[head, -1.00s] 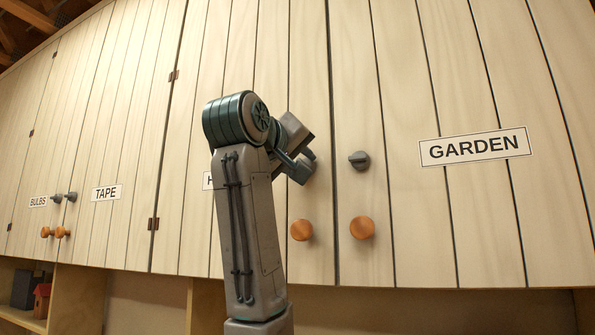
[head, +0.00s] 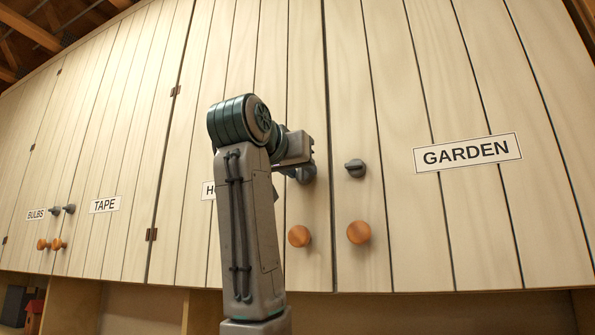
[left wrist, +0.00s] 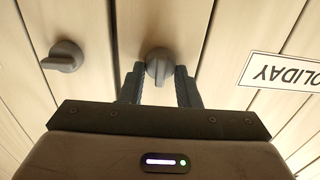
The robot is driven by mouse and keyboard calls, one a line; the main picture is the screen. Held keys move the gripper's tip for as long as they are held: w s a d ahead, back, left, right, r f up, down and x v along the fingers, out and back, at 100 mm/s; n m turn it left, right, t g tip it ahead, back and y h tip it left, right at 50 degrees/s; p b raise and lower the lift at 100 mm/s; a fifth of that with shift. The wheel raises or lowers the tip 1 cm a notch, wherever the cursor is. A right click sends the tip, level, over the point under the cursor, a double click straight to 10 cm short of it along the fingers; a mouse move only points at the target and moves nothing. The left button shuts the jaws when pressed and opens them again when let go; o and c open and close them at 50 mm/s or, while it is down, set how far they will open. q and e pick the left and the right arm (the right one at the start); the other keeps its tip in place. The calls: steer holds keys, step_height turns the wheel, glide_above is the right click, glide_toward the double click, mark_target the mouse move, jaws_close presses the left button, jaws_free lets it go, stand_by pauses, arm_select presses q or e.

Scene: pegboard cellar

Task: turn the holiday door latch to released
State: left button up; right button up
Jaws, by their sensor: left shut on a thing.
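The holiday door latch (left wrist: 158,66) is a grey round knob with a raised ridge. In the left wrist view its ridge runs roughly along the door planks. My left gripper (left wrist: 160,74) is shut on it, one finger on each side. In the head view my left gripper (head: 306,173) is at the latch, and my wrist mostly hides the latch. The HOLIDAY label (left wrist: 288,72) appears upside down at the right of the wrist view. In the head view my arm covers most of this label (head: 207,190). My right gripper is not in view.
The garden door's grey latch (head: 355,168) is close on the right, its ridge across the planks. Two orange knobs, one on the holiday door (head: 299,236) and one on the garden door (head: 359,232), sit below. The GARDEN label (head: 467,153) is further right.

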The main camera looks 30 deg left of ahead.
arm_select(q)
steer(key=shift+r, duration=0.1)
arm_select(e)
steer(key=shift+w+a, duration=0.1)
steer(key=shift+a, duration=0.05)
arm_select(q)
steer(key=o, duration=1)
steer(key=shift+w, duration=0.1)
steer(key=shift+c, duration=0.2)
steer(key=shift+s+b, duration=0.35)
steer(key=shift+s, duration=0.2)
steer(key=s+b, duration=0.4)
steer(key=s, duration=0.5)
steer(key=shift+s+d, duration=0.35)
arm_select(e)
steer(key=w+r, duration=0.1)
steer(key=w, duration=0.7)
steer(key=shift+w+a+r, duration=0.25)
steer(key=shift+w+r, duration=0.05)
